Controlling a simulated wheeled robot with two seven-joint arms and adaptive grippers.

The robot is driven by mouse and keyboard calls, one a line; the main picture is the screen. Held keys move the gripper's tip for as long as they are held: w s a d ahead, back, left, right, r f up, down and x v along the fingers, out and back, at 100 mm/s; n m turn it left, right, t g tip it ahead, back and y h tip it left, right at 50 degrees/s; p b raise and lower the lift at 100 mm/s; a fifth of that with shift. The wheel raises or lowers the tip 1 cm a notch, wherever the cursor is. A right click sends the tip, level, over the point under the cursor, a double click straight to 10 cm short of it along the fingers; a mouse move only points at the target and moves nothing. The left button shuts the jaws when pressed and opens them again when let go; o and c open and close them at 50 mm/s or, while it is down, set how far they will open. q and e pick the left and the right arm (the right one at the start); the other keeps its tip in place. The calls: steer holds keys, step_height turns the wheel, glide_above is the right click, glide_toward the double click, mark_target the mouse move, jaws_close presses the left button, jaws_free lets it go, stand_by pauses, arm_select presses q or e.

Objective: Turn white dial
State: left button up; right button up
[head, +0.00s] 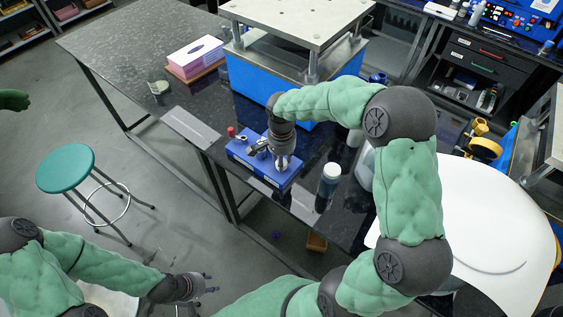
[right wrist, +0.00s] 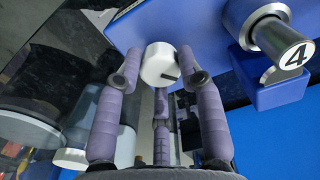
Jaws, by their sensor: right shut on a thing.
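The white dial (right wrist: 158,64) is a short white knob with a dark mark on its face, on the side of a blue device (right wrist: 206,28). My right gripper (right wrist: 160,78) has its purple-grey fingers around the dial, with fingertips against its left and right sides. In the head view the blue device (head: 240,152) sits on the dark bench, and my right gripper (head: 281,163) reaches down to it and mostly hides the dial. My left gripper (head: 211,283) is empty, at the lower left, away from the bench, with its fingers apart.
A metal cylinder marked 4 (right wrist: 285,48) sticks out beside the dial. A bottle (head: 329,180) stands right of the device. A blue press with a pale top plate (head: 298,20) stands behind, near a pink tissue box (head: 195,55). A green stool (head: 65,168) stands on the floor.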

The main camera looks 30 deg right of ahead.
steer(key=m+b, duration=0.1)
steer(key=m, duration=0.2)
steer(key=shift+m, duration=0.3)
steer(key=shift+m+b, duration=0.55)
steer(key=shift+m, duration=1.35)
steer(key=shift+d, duration=0.1)
steer(key=o, duration=1.1)
steer(key=shift+o, duration=0.2)
step_height(320, 180, up, 12)
